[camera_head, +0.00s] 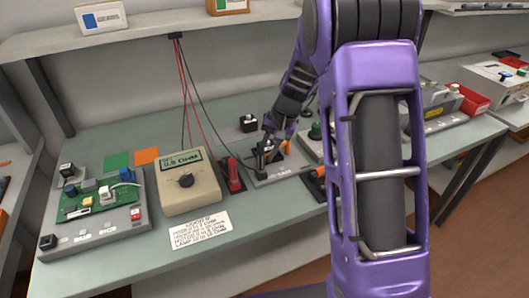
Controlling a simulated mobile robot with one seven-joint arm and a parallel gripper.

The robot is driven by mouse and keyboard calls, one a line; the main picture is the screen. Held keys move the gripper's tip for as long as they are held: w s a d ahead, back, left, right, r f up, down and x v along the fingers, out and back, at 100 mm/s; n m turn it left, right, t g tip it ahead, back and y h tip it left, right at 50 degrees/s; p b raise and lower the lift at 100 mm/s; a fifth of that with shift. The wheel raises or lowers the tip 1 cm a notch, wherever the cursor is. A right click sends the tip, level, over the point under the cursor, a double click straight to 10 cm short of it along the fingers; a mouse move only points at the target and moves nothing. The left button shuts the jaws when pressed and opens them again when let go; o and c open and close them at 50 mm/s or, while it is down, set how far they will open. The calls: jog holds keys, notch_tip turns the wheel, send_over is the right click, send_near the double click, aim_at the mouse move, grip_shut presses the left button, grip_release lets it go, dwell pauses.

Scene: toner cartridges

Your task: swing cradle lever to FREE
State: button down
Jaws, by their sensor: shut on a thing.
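A grey plate (262,180) with dark fittings and a small label lies on the bench near the middle; it may be the cradle, but its lettering is too small to read. My gripper (266,152) is low over this plate, at a dark upright part. It appears closed on that part, which I take to be the lever; the fingertips and the lever are dark and hard to separate. An orange part (286,146) shows just right of the gripper. I cannot tell which mark the lever points at.
Left of the plate are a red tool (233,175), a beige meter (188,182) with a dial, a printed card (200,230) and a grey board fixture (95,215). A black block (249,123) stands behind. Red and black leads hang from the shelf (150,40).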

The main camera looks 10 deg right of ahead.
jog(key=c, duration=0.7)
grip_release()
jog(key=p+v, duration=0.1)
jog(key=v, duration=1.6)
jog(key=shift+s+d+r+p, duration=0.15)
jog(key=shift+r+p, duration=0.05)
jog(key=shift+p, duration=0.2)
jog(key=shift+c, duration=0.3)
